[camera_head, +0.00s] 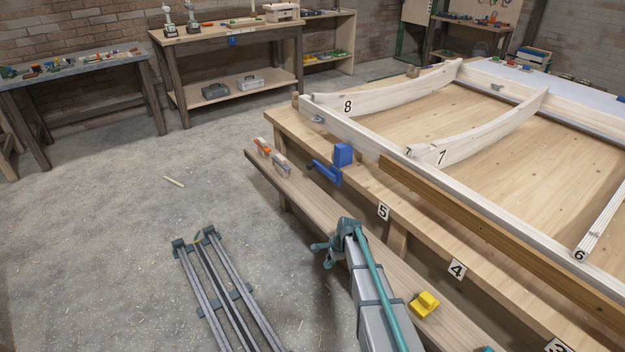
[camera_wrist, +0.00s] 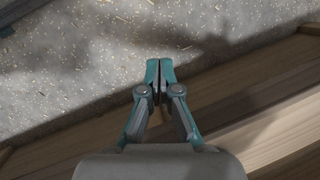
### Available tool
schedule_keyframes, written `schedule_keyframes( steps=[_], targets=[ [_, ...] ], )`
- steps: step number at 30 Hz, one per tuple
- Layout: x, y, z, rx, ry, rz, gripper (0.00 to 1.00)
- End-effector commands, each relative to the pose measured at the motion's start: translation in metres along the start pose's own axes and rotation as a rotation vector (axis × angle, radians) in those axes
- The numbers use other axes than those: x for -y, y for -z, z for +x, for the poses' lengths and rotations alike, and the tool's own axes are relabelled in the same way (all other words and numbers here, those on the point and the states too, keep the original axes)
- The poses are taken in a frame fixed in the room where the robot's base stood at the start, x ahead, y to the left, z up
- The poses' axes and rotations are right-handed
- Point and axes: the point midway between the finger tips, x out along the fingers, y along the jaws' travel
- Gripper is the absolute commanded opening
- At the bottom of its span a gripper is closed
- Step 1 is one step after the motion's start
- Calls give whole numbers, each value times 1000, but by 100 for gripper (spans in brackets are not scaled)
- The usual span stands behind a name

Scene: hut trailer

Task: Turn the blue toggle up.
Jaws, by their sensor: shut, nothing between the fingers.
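The blue toggle (camera_head: 325,173) is on the near side edge of the workbench in the head view, left of the number 5 label. Its handle sticks out to the left, close to level. In the wrist view my gripper (camera_wrist: 160,68) is shut and empty, over the concrete floor and near a wooden plank. The toggle is not in the wrist view.
A long lower plank (camera_head: 300,199) runs along the bench front, with orange-handled tools (camera_head: 263,146) at its far end and a yellow block (camera_head: 424,304) nearer. Wooden frame beams (camera_head: 395,158) lie on the bench. The floor at left is mostly clear.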

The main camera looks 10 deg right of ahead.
Motion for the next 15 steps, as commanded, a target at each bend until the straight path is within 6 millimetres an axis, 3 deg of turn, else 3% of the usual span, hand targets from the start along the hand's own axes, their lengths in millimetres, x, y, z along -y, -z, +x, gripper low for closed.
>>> schedule_keyframes(
  steps=[1,3,15],
  targets=[
    [31,6,-9,3,36,52,0],
    [63,10,-26,13,81,139,0],
    [230,33,-151,190,325,816,0]
  ],
)
